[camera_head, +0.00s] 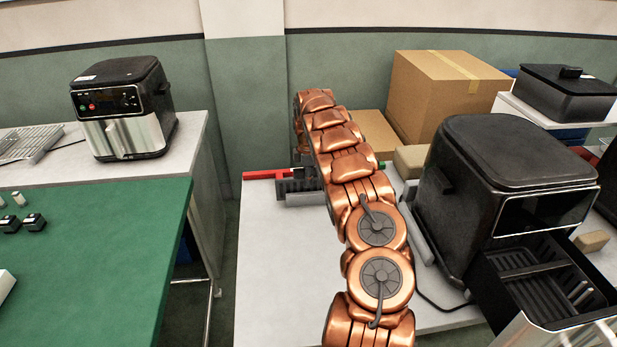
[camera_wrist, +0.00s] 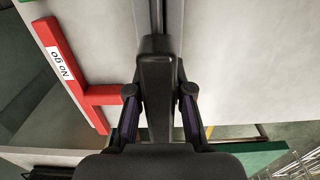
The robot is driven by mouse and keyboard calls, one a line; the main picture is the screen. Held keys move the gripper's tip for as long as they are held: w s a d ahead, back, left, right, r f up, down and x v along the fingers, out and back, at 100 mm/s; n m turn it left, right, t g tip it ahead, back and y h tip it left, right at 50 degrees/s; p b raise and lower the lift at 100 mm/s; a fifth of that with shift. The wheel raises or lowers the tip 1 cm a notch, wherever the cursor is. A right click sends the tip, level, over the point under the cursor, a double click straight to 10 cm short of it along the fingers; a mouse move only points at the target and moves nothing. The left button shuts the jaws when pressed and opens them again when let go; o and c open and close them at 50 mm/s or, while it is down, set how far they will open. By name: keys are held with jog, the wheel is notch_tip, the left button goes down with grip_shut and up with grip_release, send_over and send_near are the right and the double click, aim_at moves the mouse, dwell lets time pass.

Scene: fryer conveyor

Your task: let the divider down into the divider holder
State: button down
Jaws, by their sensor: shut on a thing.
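In the wrist view my gripper (camera_wrist: 159,108) is shut on a dark upright piece (camera_wrist: 156,75), which looks like the divider seen nearly end on. One finger stands on each side of it. A dark grey strip runs from it to the top edge; I cannot tell whether this is divider or holder. In the head view a grey slotted block (camera_head: 299,197), apparently the divider holder, sits at the table's far left, partly behind my arm. Whether the divider touches or sits in the holder cannot be seen.
A red "No go" piece (camera_wrist: 64,66) lies beside the gripper and also shows in the head view (camera_head: 266,175). A black air fryer (camera_head: 505,190) with its drawer open stands right of my arm. Cardboard boxes (camera_head: 430,95) stand behind. The white table's front left (camera_head: 285,280) is clear.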

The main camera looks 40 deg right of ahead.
jog(key=shift+f, duration=0.35)
jog(key=c, duration=1)
grip_release()
jog(key=shift+o, duration=0.2)
jog(key=shift+r, duration=0.1)
notch_tip(320, 180, up, 12)
jog(key=shift+f, duration=0.1)
